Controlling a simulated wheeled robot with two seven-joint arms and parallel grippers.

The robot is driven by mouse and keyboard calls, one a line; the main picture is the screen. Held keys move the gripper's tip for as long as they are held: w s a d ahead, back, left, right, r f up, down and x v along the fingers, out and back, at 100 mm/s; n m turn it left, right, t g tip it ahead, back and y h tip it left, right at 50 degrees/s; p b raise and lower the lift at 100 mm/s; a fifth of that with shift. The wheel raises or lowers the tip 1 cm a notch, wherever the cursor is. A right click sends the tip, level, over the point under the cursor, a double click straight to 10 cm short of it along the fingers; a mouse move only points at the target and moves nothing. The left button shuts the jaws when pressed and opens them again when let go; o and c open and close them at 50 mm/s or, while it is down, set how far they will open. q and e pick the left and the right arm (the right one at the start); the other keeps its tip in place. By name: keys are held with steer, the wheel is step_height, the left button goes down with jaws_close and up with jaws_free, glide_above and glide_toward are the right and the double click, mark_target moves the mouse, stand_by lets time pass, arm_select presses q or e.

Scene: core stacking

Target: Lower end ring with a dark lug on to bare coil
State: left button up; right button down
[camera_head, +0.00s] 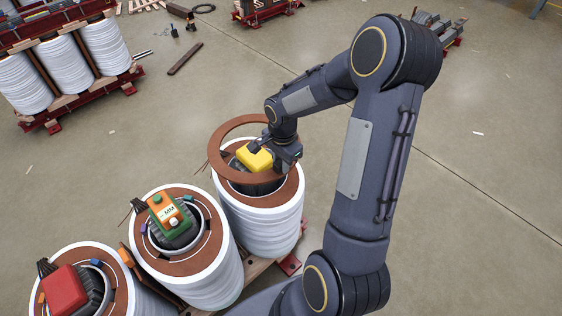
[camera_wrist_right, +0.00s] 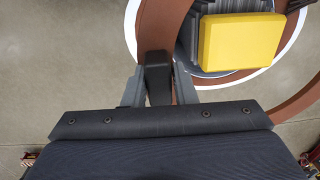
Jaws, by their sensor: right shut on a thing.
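The brown end ring (camera_head: 238,121) is above the rightmost white coil (camera_head: 262,232) in the head view. My right gripper (camera_head: 284,158) is at the ring's right side. In the right wrist view my right gripper (camera_wrist_right: 158,88) is shut on the ring's dark lug (camera_wrist_right: 158,72), with a finger on each side. The brown ring (camera_wrist_right: 160,22) runs up from the lug there. A yellow block (camera_head: 254,157) on the dark core shows through the ring's opening. The ring looks apart from the coil top and a little off centre towards the back left. My left gripper is not in view.
The middle coil (camera_head: 196,280) carries a green and orange device (camera_head: 170,213). The left coil has a red block (camera_head: 63,289) on its core. Another row of white coils (camera_head: 68,64) stands at the back left. Open floor lies behind and to the right.

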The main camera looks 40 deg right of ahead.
steer(key=shift+f, duration=0.2)
stand_by(0.4)
steer(key=shift+f+b, duration=3.55)
steer(key=shift+f, duration=0.25)
steer(key=shift+f+b, duration=0.1)
steer(key=shift+b, duration=0.3)
steer(key=shift+f+b, duration=1.75)
steer(key=shift+f, duration=0.25)
steer(key=c, duration=1.1)
jaws_free()
steer(key=shift+r, duration=0.15)
